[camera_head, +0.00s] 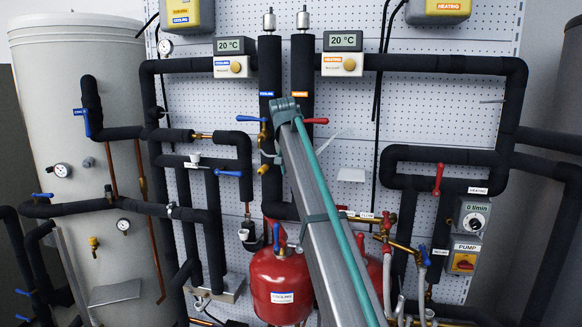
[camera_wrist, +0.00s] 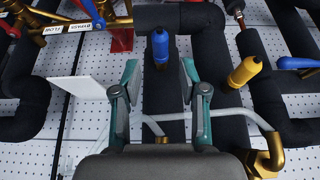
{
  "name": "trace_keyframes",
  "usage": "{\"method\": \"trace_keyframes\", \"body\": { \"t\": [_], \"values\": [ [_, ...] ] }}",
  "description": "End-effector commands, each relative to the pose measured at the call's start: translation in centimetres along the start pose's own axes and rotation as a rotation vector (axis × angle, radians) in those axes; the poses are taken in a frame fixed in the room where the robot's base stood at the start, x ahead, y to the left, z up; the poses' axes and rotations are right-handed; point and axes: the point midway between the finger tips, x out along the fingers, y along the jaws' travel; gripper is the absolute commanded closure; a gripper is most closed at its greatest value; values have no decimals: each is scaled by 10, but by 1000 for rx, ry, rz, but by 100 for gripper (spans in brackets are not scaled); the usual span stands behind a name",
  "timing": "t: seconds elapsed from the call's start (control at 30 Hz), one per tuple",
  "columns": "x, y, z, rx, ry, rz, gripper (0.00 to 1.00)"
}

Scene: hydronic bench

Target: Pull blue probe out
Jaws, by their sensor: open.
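The blue probe (camera_wrist: 160,46) shows in the wrist view as a small blue cap with a darker tip, against a black insulated pipe (camera_wrist: 163,110). My gripper (camera_wrist: 160,76) is open and empty, with one teal-edged finger on each side of the probe's line. The probe appears just beyond the fingertips, roughly centred between them; I cannot tell the exact gap. In the head view my gripper (camera_head: 285,106) is in front of the black vertical pipes, and I cannot make out the blue probe there.
A yellow probe (camera_wrist: 245,71) is close to the right finger in the wrist view. A white plate (camera_wrist: 80,88) is at left, and a blue lever (camera_wrist: 298,63) at right. In the head view, a red lever (camera_head: 315,121) and blue lever (camera_head: 250,118) flank my gripper.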

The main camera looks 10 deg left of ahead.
Motion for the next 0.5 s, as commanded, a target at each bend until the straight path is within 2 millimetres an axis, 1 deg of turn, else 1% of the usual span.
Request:
{"method": "trace_keyframes", "body": {
  "t": [0.27, 0.5],
  "values": [
    [28, 0, 1, -1, -1, 0, 57],
    [61, 0, 1, -1, 0, 0, 57]
  ]
}}
